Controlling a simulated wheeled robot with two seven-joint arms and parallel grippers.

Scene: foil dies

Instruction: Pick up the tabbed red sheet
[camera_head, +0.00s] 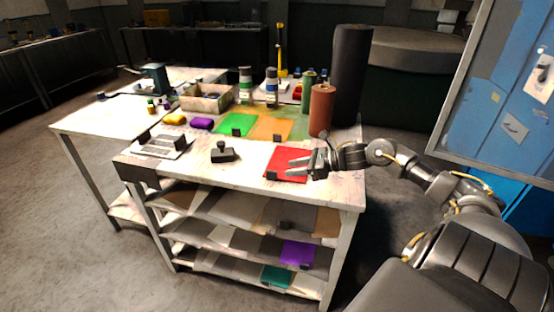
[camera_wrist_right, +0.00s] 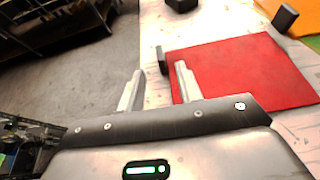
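The red sheet (camera_head: 284,158) lies flat near the front edge of the workbench, with a small black tab (camera_head: 272,174) at its front left. The sheet (camera_wrist_right: 240,72) also fills much of the right wrist view, and the tab (camera_wrist_right: 161,60) stands at its left edge. My right gripper (camera_head: 291,172) is open and empty, low over the sheet's right front part. In the wrist view its fingertips (camera_wrist_right: 159,68) are apart, with the tab showing between them. In the head view the tab is a little beyond the tips. My left gripper is not in view.
Green (camera_head: 236,124) and orange (camera_head: 272,129) sheets lie behind the red one. A black block with a knob (camera_head: 223,154) stands to its left. A red-brown cylinder (camera_head: 321,112) and a tall black roll (camera_head: 350,75) stand at the back right. Shelves below hold more sheets.

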